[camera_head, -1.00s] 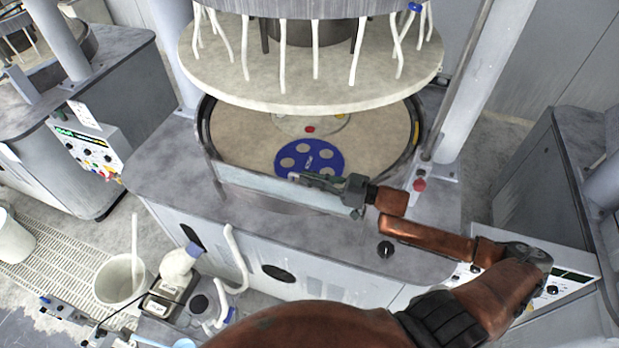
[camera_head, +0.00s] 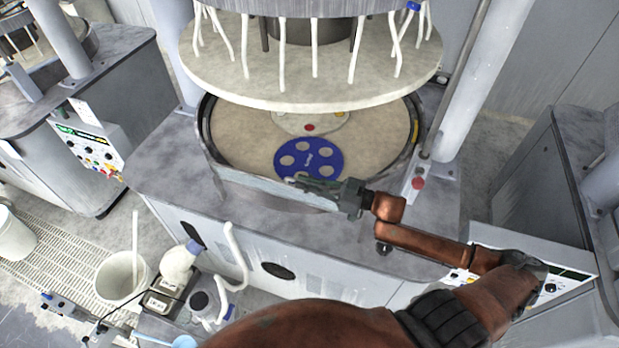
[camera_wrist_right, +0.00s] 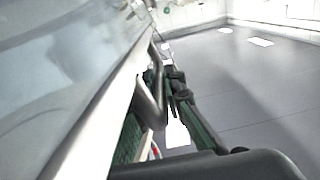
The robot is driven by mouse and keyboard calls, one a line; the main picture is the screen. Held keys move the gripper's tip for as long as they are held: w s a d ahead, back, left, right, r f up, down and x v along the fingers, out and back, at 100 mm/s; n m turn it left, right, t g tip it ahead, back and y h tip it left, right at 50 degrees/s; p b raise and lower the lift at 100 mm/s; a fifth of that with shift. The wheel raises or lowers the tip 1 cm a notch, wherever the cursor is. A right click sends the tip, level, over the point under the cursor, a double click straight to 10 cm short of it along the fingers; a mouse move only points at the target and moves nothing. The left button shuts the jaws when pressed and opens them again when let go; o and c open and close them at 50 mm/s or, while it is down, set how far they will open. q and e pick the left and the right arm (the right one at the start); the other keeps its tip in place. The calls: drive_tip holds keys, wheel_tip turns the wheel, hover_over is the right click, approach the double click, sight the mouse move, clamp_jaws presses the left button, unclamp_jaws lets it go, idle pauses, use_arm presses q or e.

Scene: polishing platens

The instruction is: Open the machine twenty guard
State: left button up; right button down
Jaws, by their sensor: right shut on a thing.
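The machine's guard (camera_head: 262,187) is a pale grey curved panel along the front of the round platen well. My right gripper (camera_head: 303,183) reaches in from the right at the guard's upper edge. In the right wrist view, the guard (camera_wrist_right: 60,90) fills the left side as a glossy panel with a pale rim. A bent metal handle (camera_wrist_right: 152,97) stands off that rim. My right gripper (camera_wrist_right: 160,85) is shut on the handle; the exact contact is partly hidden.
A blue carrier disc (camera_head: 309,160) lies on the beige platen (camera_head: 245,135) behind the guard. A large upper plate (camera_head: 310,85) with white hoses hangs above. A red button (camera_head: 418,183) sits on the deck at right. A bucket (camera_head: 118,275) and bottle (camera_head: 178,262) stand at front left.

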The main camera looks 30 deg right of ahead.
use_arm(q)
drive_tip(key=shift+s+f+b, duration=0.2)
drive_tip(key=shift+f+b, duration=1.05)
drive_tip(key=shift+s+f+b, duration=0.2)
drive_tip(key=shift+f+b, duration=1)
drive_tip(key=shift+f, duration=0.05)
use_arm(e)
drive_tip(key=s+a+f+n, duration=0.7)
drive_tip(key=f+n, duration=0.3)
drive_tip(key=n, duration=0.2)
drive_tip(key=shift+s+a, duration=0.3)
drive_tip(key=shift+a, duration=0.6)
drive_tip(key=c, duration=2)
unclamp_jaws()
drive_tip(key=v, duration=1.2)
